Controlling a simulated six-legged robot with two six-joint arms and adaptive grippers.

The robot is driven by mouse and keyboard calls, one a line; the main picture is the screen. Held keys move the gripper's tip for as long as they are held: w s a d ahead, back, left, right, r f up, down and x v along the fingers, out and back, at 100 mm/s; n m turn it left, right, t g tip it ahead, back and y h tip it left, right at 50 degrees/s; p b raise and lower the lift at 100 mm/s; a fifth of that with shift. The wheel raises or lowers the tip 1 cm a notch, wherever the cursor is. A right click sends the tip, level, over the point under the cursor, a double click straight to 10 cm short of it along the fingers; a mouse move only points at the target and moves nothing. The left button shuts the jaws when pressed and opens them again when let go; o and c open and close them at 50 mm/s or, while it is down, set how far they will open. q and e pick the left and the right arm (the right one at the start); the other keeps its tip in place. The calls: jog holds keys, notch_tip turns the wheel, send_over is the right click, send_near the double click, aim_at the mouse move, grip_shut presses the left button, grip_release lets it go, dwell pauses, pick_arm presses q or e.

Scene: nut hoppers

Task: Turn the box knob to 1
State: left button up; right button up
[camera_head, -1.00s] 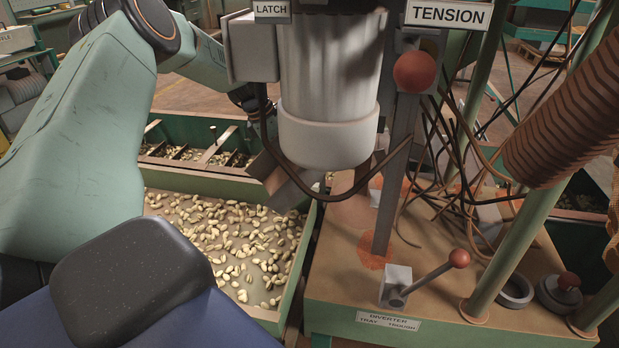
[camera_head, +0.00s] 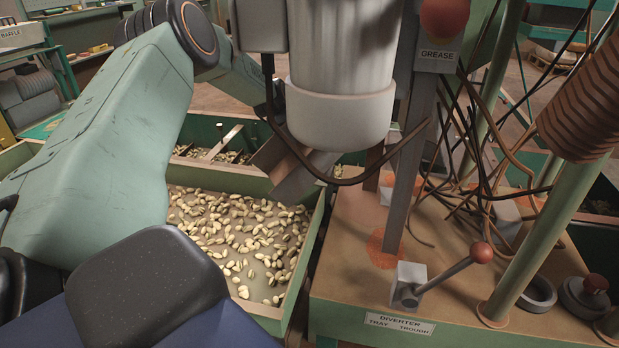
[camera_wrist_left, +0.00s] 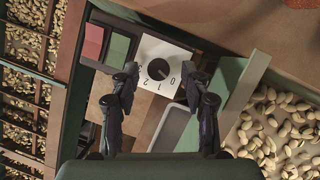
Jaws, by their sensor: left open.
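The box knob (camera_wrist_left: 158,69) is a round dark knob on a white dial plate (camera_wrist_left: 150,52) in the left wrist view. The numbers 0, 1 and 2 are printed around its lower side. Its exact pointing is too small to tell. My left gripper (camera_wrist_left: 164,92) is open, with its two dark fingers spread on either side of the dial's lower part; the knob lies just beyond the gap, and nothing is held. In the head view my left arm reaches behind the white cylinder, which hides the gripper and knob. My right gripper is not in view.
Beside the dial are a red and a green button (camera_wrist_left: 117,48). A tray of nuts (camera_head: 179,187) lies below the arm. The white cylinder (camera_head: 340,113), a grey post (camera_head: 418,150), loose cables and a red-tipped diverter lever (camera_head: 450,272) crowd the right.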

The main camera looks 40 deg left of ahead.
pick_arm(q)
jog(key=shift+w+f, duration=0.15)
jog(key=shift+f, duration=0.15)
jog(key=shift+r, duration=0.1)
jog(key=shift+c, duration=0.8)
grip_shut()
